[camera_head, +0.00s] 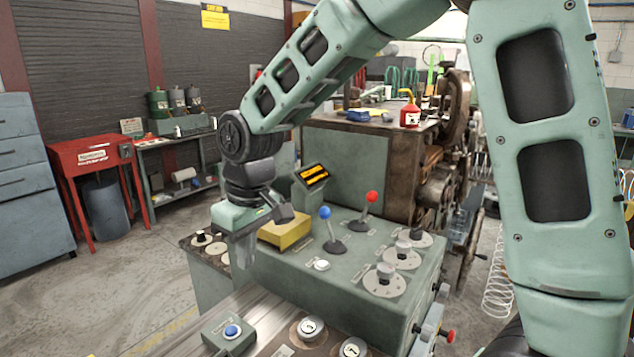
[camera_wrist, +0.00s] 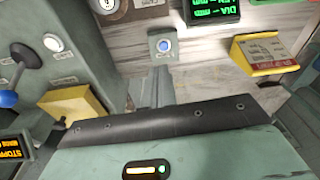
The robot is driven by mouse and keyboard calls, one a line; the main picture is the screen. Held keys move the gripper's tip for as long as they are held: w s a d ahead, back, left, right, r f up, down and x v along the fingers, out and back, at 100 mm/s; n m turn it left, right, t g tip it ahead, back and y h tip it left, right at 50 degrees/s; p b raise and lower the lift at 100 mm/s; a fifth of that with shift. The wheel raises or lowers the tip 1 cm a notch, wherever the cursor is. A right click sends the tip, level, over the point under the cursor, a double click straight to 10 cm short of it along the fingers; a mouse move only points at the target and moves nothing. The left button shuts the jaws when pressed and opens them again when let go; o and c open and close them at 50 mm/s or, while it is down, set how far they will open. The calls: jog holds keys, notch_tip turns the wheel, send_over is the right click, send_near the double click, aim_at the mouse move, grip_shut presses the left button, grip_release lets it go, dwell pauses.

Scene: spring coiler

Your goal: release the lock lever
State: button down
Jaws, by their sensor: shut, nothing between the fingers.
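The grey-green console (camera_head: 345,285) carries a lever with a blue ball (camera_head: 325,212) and a lever with a red ball (camera_head: 371,197). Which of them is the lock lever, I cannot tell. Both stand up from black bases, right of a yellow box (camera_head: 285,231). My gripper (camera_head: 246,262) points down at the console's left side, left of the yellow box and apart from both levers. Its fingers are shut and empty; they also show in the wrist view (camera_wrist: 161,88). The blue ball (camera_wrist: 8,99) is at the left edge of the wrist view, and the yellow box (camera_wrist: 75,105) is nearer.
A small display (camera_head: 311,175) stands behind the yellow box. Several dials (camera_head: 385,278) sit on the console's right. A box with a blue button (camera_head: 231,332) is at the front; the button (camera_wrist: 163,45) also shows in the wrist view. A rusty machine (camera_head: 400,165) stands behind.

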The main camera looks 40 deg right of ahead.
jog(key=w+d+r+m+p, duration=0.1)
jog(key=w+d+r, duration=0.1)
jog(key=w+d, duration=0.3)
jog(key=w+d+r+m+p, duration=0.1)
jog(key=w+d+r+p, duration=0.1)
jog(key=w+d, duration=0.4)
jog(key=w+d+r+m+t+h+p, duration=0.1)
jog(key=w+d, duration=0.4)
jog(key=d, duration=0.8)
jog(key=shift+w+d+r+p, duration=0.3)
jog(key=shift+d+r+p, duration=0.05)
jog(key=shift+r+p, duration=0.35)
notch_tip(320, 180, down, 9)
jog(key=s+p, duration=0.2)
jog(key=p, duration=0.4)
jog(key=shift+d, duration=0.2)
jog(key=shift+d+f, duration=0.1)
